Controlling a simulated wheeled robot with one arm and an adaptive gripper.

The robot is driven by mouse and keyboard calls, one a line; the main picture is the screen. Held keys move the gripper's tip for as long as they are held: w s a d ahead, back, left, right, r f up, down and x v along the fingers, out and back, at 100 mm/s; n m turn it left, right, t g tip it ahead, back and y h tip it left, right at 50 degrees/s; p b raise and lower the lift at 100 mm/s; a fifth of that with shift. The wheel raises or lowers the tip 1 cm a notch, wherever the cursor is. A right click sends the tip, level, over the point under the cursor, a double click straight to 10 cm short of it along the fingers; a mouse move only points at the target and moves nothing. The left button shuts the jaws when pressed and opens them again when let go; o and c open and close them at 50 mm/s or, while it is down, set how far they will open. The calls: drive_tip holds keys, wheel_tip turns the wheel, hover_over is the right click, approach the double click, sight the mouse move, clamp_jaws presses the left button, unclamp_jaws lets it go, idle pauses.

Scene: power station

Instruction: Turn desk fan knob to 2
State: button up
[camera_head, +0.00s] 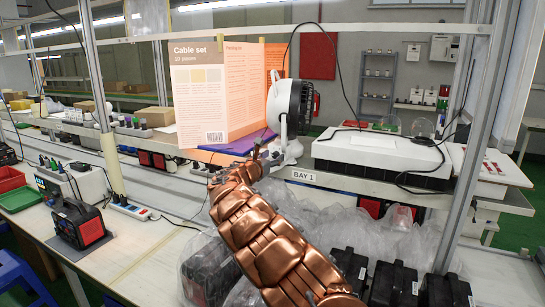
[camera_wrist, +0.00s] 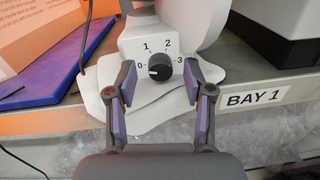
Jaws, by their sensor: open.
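The desk fan (camera_head: 290,105) is white with a dark round head and stands on the shelf beside the orange and white card. Its base (camera_wrist: 160,40) shows in the wrist view with a black round knob (camera_wrist: 159,66) and the marks 0, 1, 2 and 3 around it. The knob's white pointer line lies on its left side, toward the 0. My gripper (camera_wrist: 158,92) is open in the wrist view, its two fingers apart to the left and right of the knob and just below it. No contact with the knob shows. In the head view my copper-coloured arm hides part of the shelf front.
A purple folder (camera_wrist: 60,65) lies left of the fan. A white box-like unit (camera_head: 380,150) stands to its right. The BAY 1 label (camera_wrist: 253,98) is on the shelf edge. Clear plastic wrap (camera_head: 350,232) and black cases (camera_head: 395,283) lie below.

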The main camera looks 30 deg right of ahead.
drive_tip(key=shift+d, duration=0.15)
clamp_jaws()
idle(0.4)
